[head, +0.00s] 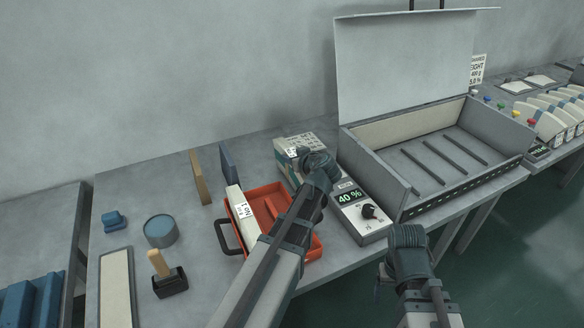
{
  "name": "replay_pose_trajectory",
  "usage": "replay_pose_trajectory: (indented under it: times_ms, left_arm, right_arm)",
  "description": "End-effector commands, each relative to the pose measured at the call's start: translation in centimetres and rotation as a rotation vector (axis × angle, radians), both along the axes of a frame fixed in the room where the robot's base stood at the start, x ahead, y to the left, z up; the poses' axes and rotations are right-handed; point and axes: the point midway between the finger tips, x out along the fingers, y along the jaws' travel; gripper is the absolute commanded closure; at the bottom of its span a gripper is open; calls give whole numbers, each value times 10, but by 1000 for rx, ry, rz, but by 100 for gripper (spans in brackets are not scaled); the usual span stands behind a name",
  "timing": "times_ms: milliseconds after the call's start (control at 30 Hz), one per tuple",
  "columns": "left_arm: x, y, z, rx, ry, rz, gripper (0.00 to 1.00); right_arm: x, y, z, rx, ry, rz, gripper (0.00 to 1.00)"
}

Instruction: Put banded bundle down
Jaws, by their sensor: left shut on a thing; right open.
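My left arm reaches across the table, and its gripper (312,160) is at a pale, teal-sided block with printed marks (290,141), which looks like the banded bundle. The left gripper is shut on it; its fingers are largely hidden by the wrist. The block is behind the red tray and left of the dial box. I cannot tell whether it touches the table. My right gripper (406,238) is open and empty in front of the table's edge, its fingertips not clear.
A red tray (316,248) holds a cream block labelled No 1 (243,212). A dial box (362,212) reads 40 %. A large open-lidded grey case (376,165) stands right. A round tin (161,230) and stamp-like tool (165,273) are left.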

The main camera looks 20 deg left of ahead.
Motion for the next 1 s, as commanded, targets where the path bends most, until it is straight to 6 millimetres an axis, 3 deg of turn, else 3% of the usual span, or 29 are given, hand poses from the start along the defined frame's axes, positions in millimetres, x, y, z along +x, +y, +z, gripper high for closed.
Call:
replay_pose_trajectory:
  times_ms: [467, 1000]
  left_arm:
    - [0, 0, 13, 1, 0, 0, 100]
    - [0, 0, 86, 1, 0, 0, 100]
  right_arm:
    - [0, 0, 12, 0, 0, 0, 25]
    - [0, 0, 86, 0, 0, -1, 25]
